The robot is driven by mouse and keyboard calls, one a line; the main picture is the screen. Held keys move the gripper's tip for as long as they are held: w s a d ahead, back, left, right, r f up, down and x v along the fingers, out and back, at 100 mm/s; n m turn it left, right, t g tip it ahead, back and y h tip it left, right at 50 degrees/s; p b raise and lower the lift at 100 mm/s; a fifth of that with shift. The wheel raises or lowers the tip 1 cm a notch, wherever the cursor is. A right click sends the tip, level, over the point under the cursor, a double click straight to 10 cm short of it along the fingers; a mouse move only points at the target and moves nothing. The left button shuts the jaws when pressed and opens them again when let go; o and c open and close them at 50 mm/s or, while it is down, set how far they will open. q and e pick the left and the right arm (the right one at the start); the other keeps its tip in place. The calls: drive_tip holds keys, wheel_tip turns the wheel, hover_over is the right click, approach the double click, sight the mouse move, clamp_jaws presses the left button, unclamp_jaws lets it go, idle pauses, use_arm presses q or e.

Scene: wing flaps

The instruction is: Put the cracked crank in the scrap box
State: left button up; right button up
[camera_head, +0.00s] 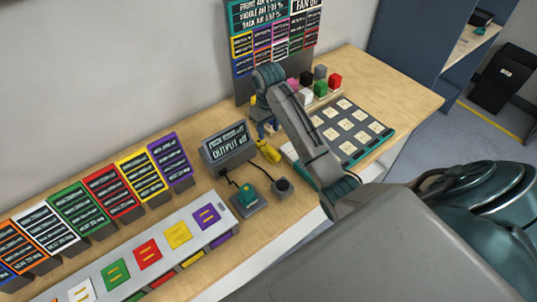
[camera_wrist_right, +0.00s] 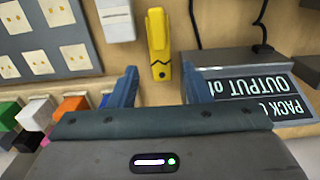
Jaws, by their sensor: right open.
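A yellow crank (camera_head: 268,151) lies on the wooden bench, beside the dark output display. In the right wrist view the crank (camera_wrist_right: 158,38) has a black zigzag crack line and a dark dot near one end. My right gripper (camera_head: 266,129) hangs over the bench close to the crank, pointing down. My left gripper is not in view. I cannot make out a scrap box in either view.
The output display (camera_head: 228,148) stands left of the crank, with a green button box (camera_head: 248,197) and a dark round knob (camera_head: 282,186) in front. A dark mat with pale squares (camera_head: 350,130) and coloured cubes (camera_head: 320,85) are to the right. A white piece (camera_wrist_right: 115,20) lies beside the crank.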

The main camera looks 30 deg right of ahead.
sight(269, 147)
wheel_tip(269, 147, down, 3)
drive_tip(key=shift+d+r+b, duration=0.1)
drive_tip(key=shift+d+b, duration=0.05)
drive_tip(key=shift+b, duration=0.7)
drive_tip(key=shift+f+p, duration=0.4)
drive_tip(key=shift+p, duration=0.35)
drive_tip(key=shift+a+f, duration=0.25)
drive_tip(key=shift+f, duration=0.1)
drive_tip(key=shift+f+p, duration=0.65)
drive_tip(key=shift+p, duration=0.15)
drive_tip(key=f, duration=0.2)
drive_tip(key=f+p, duration=0.1)
drive_tip(key=shift+w+d+f, duration=0.1)
drive_tip(key=shift+d+f, duration=0.1)
drive_tip(key=shift+f, duration=0.4)
drive_tip(key=c, duration=0.7)
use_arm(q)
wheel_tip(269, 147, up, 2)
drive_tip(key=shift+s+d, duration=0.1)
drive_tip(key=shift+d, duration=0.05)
use_arm(e)
drive_tip(key=shift+c, duration=0.6)
